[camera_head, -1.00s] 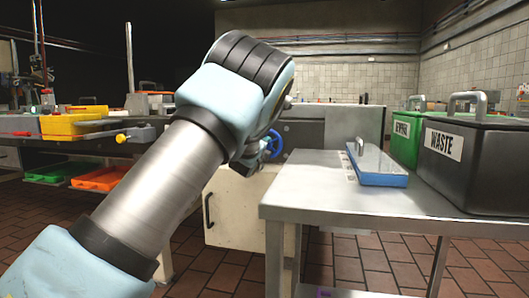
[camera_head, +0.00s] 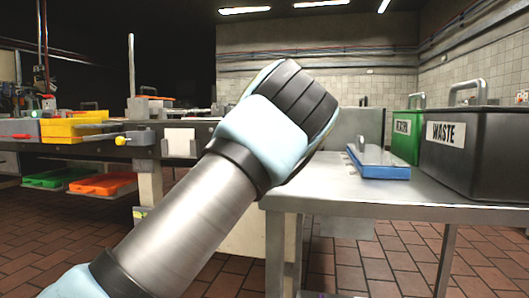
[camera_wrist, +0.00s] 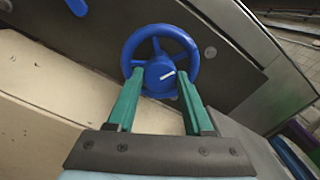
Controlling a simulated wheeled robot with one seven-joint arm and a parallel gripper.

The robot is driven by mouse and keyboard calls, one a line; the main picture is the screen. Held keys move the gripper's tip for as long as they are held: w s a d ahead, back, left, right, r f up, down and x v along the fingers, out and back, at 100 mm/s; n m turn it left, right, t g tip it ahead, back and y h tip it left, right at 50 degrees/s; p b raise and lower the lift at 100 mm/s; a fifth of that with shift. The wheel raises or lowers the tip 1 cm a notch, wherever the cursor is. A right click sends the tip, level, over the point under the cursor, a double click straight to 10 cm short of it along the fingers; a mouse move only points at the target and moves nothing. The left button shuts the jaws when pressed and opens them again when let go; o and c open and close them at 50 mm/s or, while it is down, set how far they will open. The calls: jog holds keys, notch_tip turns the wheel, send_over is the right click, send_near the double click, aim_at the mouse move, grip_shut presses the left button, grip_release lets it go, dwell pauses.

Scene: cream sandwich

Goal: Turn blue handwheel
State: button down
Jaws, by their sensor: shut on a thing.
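The blue handwheel (camera_wrist: 186,43) is in the upper middle of the wrist view, a round rim around a blue hub with a white mark. It is mounted on a dark panel. My gripper (camera_wrist: 160,80) reaches up to the wheel, its two green fingers apart from each other and at either side of the hub's lower part, shut on the handwheel. The exact contact at the fingertips is hard to see. In the head view my arm hides the handwheel and the gripper.
A blue lever (camera_wrist: 77,6) shows at the wrist view's top left. In the head view, a metal table (camera_head: 420,198) at right holds a blue-based tray (camera_head: 380,170), a green bin (camera_head: 406,145) and a black WASTE bin (camera_head: 475,155). A workbench with yellow boxes (camera_head: 70,130) is at left.

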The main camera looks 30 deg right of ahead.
dwell(0.5)
jog(key=shift+c, duration=1.4)
grip_release()
jog(key=p+v, duration=0.1)
jog(key=v, duration=0.9)
jog(key=shift+s+a, duration=0.25)
jog(key=shift+s, duration=0.05)
